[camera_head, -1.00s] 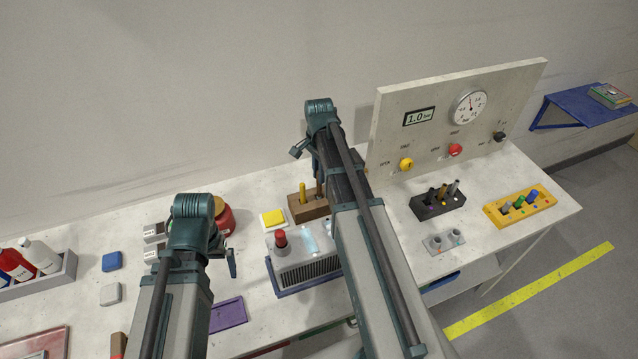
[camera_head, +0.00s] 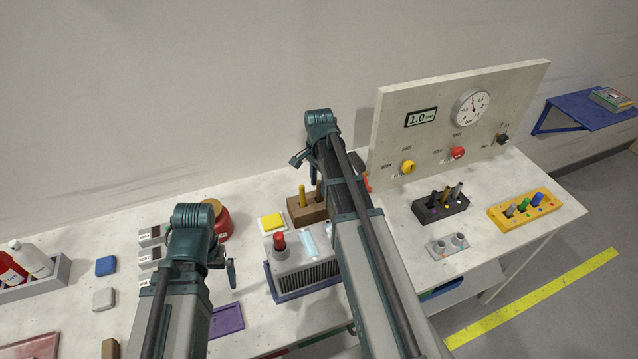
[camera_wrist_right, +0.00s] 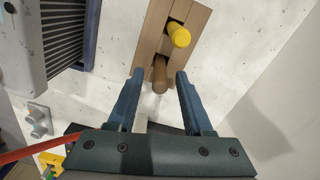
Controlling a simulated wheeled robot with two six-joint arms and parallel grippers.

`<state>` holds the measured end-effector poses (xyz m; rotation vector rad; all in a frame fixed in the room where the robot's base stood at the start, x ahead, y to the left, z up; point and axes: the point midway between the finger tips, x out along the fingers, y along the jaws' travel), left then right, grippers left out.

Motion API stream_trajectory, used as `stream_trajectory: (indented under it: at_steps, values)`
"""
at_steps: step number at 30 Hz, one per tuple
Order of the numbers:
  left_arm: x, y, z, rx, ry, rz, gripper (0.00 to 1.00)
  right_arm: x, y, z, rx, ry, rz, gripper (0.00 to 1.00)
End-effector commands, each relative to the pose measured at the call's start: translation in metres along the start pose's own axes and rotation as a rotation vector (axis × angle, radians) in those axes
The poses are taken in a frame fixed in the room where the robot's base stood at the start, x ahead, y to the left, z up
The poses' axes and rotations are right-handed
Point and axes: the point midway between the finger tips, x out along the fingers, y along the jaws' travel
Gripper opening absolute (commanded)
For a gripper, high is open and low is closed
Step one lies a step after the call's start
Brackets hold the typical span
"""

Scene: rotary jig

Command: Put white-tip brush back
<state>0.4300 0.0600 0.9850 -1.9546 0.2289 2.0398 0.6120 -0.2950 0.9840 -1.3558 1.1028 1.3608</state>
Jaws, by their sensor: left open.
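A wooden block (camera_head: 305,213) stands on the bench behind the grey finned unit. A yellow-handled piece (camera_head: 302,195) and a brown-handled piece stand in it. In the right wrist view the block (camera_wrist_right: 180,60) holds the yellow handle (camera_wrist_right: 179,36) and the brown handle (camera_wrist_right: 160,76). My right gripper (camera_wrist_right: 160,73) is open, its fingertips on either side of the brown handle's end, with gaps showing. No white tip is visible; the lower ends are hidden in the block. My left gripper (camera_head: 230,270) is open and empty above the bench at left.
The finned unit (camera_head: 305,270) with a red knob is in front of the block, and a yellow pad (camera_head: 271,222) lies left of it. The gauge panel (camera_head: 455,120) stands at right. A red bar (camera_wrist_right: 35,150) passes beside my right gripper. Black (camera_head: 440,210) and yellow (camera_head: 525,209) racks stand at right.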

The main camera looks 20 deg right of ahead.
Motion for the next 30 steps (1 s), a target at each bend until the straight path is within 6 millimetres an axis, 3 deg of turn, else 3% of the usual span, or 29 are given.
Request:
stream_trajectory:
  at_steps: [8, 14, 30]
  values:
    - [-0.004, 0.000, 0.000, 0.000, 0.000, 0.000, 1.00, -0.004, 0.000, 0.000, 0.000, 0.000, 0.000, 0.51]
    - [-0.020, -0.002, 0.001, 0.001, 0.000, 0.000, 1.00, -0.020, 0.000, 0.000, 0.000, 0.000, 0.000, 0.51]
    - [-0.100, -0.009, 0.006, -0.006, 0.000, 0.002, 1.00, -0.101, 0.000, 0.000, 0.000, 0.000, 0.000, 0.51]
